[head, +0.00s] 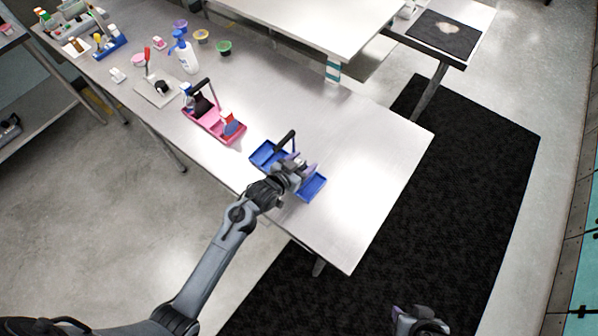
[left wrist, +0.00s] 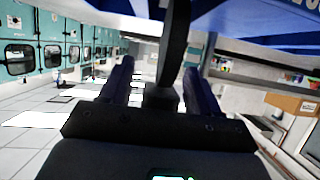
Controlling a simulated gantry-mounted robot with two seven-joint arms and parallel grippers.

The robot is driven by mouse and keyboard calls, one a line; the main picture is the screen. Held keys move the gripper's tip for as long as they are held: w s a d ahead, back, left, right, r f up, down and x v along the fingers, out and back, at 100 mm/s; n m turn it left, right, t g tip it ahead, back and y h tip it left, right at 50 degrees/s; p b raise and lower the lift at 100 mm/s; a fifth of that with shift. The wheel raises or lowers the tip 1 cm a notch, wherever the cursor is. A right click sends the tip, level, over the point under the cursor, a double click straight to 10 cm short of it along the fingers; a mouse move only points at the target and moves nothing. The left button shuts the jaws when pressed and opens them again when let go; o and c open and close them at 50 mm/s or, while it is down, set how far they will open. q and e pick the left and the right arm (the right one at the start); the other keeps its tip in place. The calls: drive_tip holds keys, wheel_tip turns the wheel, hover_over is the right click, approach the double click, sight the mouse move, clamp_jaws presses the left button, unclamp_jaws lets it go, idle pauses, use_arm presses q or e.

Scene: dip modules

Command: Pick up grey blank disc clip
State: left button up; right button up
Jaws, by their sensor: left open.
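I cannot make out a grey blank disc clip in either view. My left gripper (head: 298,167) is over the blue tray (head: 313,188), which has a black handle (head: 285,141), and covers its middle. In the left wrist view, the left gripper (left wrist: 161,82) is open. A dark upright bar (left wrist: 175,40) shows between its fingers; I cannot tell whether it touches them. Blue tray surfaces (left wrist: 255,20) fill the top right there. My right gripper (head: 418,322) is at the bottom edge of the head view, away from the table; its jaw state is unclear.
A pink tray (head: 213,124) with a handle and small items stands just left of the blue tray. The table (head: 375,150) is clear at right.

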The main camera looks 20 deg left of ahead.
use_arm(q)
drive_tip(key=c, duration=1.1)
drive_tip(key=shift+o, duration=0.2)
drive_tip(key=shift+r, duration=0.2)
